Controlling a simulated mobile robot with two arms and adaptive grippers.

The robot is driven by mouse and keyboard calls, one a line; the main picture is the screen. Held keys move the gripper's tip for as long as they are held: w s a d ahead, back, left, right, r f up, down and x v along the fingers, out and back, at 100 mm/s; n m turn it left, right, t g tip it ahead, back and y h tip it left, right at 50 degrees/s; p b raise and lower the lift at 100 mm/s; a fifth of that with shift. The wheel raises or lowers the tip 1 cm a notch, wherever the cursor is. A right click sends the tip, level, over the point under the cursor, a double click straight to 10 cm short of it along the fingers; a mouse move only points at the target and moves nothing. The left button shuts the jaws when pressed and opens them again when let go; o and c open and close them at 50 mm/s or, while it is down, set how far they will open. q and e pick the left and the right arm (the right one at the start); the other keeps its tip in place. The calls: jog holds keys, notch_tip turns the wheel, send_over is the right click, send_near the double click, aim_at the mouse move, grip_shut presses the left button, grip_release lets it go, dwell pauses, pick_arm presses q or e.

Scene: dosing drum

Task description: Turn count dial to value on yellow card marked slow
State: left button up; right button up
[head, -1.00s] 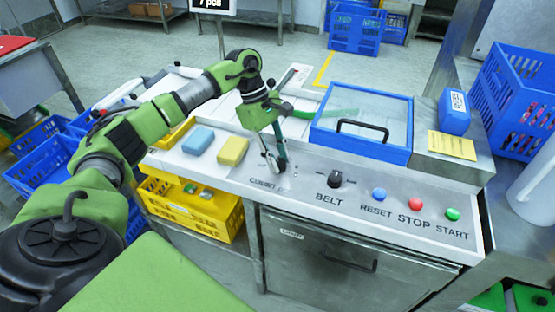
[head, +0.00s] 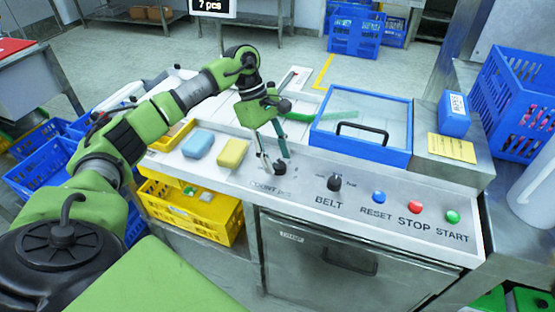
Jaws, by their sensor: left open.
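The count dial (head: 279,168) is a small black knob on the steel control panel, above the partly readable COUNT label. My left gripper (head: 275,162) is open and points down at the dial, with one finger left of it and the other just behind it. I cannot tell whether the fingers touch it. The yellow card (head: 452,148) lies at the panel's right; its print is too small to read. A display (head: 212,6) at the top edge reads "7 pcs". My right gripper is not in view.
The BELT knob (head: 334,183) is right of the count dial, followed by the blue RESET (head: 379,197), red STOP (head: 415,207) and green START (head: 452,216) buttons. A blue-framed clear lid (head: 408,150) stands behind. Blue (head: 199,144) and yellow (head: 232,153) blocks lie left.

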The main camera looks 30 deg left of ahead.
pick_arm(q)
jog(key=v, duration=1)
jog(key=shift+r, duration=0.3)
